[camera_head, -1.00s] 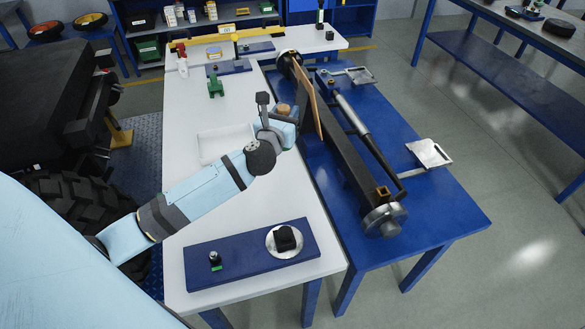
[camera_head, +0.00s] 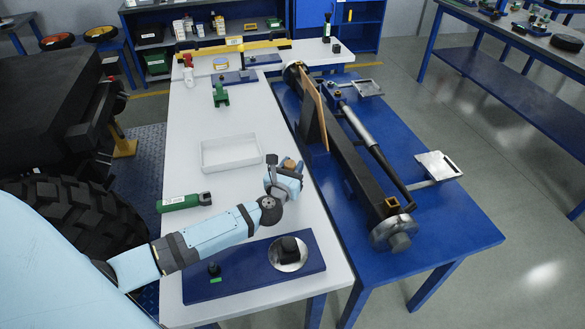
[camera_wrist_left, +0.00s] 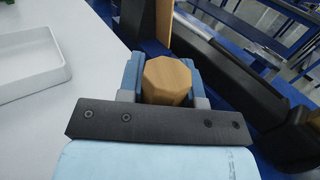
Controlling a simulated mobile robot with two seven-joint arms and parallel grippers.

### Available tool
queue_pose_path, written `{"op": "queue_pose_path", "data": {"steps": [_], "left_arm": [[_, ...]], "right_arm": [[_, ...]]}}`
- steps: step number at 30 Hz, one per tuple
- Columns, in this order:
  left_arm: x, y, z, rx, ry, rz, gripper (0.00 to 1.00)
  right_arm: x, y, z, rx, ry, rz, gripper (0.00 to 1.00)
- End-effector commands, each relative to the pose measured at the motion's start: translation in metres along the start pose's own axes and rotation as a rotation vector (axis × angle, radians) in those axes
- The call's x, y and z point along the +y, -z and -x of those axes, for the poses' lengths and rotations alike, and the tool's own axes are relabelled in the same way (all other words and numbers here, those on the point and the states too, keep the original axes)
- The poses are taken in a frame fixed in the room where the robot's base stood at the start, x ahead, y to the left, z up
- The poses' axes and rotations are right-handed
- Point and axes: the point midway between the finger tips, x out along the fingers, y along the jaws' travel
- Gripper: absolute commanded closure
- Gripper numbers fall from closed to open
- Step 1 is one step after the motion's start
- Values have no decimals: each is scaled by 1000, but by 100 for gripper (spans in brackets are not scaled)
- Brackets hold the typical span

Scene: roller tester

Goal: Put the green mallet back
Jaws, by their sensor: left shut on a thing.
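My left gripper (camera_head: 285,172) is shut on a wooden handle (camera_head: 289,163), over the right edge of the white table, near the roller tester. In the left wrist view the handle's pale octagonal end (camera_wrist_left: 167,80) stands up between the two blue fingers (camera_wrist_left: 165,82). Whatever is on the handle's other end is hidden below the gripper, so I cannot see a green mallet head there. A green cylinder with a dark neck (camera_head: 183,202) lies at the table's left edge, behind my forearm. My right gripper is not in view.
An empty white tray (camera_head: 203,158) lies left of the gripper. A blue board (camera_head: 235,281) with a black block on a round disc lies in front. The roller tester (camera_head: 346,158) is on the right. A small green tool (camera_head: 220,95) stands farther back. The white table (camera_head: 190,125) is clear beside it.

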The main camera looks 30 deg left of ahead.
Motion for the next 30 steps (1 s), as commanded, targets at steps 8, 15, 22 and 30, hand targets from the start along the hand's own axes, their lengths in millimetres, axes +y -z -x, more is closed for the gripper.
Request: {"op": "queue_pose_path", "data": {"steps": [8, 15, 22, 30], "left_arm": [[0, 0, 0, -2, 0, 0, 100], [0, 2, 0, -1, 0, -1, 42], [0, 2, 0, -1, 0, -1, 42], [0, 1, 30, 3, 2, -1, 42]], "right_arm": [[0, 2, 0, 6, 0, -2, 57], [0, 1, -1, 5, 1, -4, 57], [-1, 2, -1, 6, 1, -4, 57], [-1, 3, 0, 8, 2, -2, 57]]}}
